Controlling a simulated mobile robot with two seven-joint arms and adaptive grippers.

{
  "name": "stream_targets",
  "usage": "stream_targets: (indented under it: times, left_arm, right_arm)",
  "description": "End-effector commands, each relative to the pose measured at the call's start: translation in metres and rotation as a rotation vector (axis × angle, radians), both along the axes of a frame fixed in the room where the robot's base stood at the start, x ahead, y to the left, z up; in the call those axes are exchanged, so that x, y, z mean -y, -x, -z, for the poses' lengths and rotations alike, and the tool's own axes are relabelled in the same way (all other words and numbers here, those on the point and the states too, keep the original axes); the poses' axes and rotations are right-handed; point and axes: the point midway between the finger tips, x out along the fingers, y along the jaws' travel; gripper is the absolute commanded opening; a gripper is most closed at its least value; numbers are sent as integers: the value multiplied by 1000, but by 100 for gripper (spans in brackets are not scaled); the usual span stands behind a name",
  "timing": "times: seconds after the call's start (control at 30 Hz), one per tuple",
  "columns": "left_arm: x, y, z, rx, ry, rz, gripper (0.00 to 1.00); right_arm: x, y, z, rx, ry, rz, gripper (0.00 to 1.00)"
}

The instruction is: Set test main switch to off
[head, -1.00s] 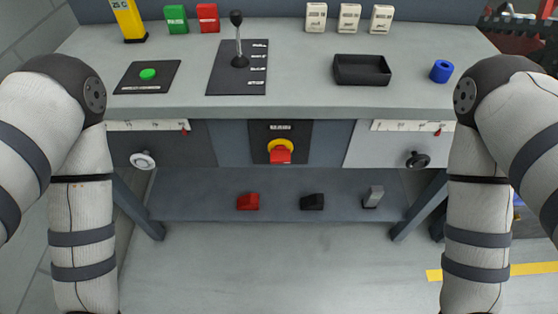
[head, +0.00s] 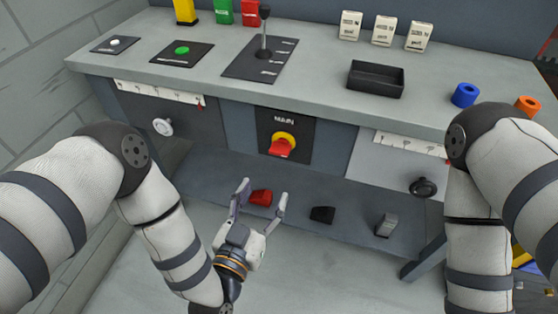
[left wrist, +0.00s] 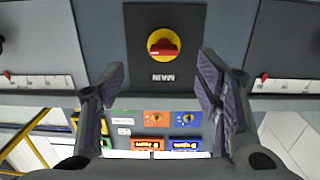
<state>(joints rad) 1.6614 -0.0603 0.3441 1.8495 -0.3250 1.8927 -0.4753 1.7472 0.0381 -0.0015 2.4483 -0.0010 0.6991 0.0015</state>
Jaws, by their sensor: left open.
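The main switch (head: 282,145) is a red rotary handle on a yellow disc, set in a dark panel labelled MAIN (head: 299,128) on the bench front. The switch also shows in the left wrist view (left wrist: 165,46), where the picture is upside down. My left gripper (head: 262,190) is open and empty, below and in front of the switch, apart from it. In the left wrist view its two fingers (left wrist: 158,85) stand apart on either side below the switch. The right arm (head: 485,190) shows at the right, but its gripper is out of the picture.
A red pedal (head: 261,197), a black pedal (head: 322,214) and a grey pedal (head: 387,224) sit on the lower shelf. Knobs (head: 162,127) (head: 423,188) flank the panel. A lever (head: 264,40), a black tray (head: 375,79) and a blue ring (head: 465,95) are on the bench top.

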Motion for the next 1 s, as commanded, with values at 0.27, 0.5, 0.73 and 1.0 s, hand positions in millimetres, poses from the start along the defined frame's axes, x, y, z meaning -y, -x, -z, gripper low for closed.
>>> stream_targets:
  times: [0.27,0.5,0.73,1.0]
  left_arm:
    - [11,-37,-10,59,13,-18,58]
    - [29,-93,-8,52,12,-16,58]
    - [38,-118,-9,51,12,-15,58]
    - [38,-120,-10,51,11,-14,54]
  right_arm:
    - [0,3,4,-12,-1,-2,0]
    - [0,10,12,-35,-1,-2,0]
    - [0,13,15,-44,0,-2,0]
    - [0,13,14,-44,0,-2,0]
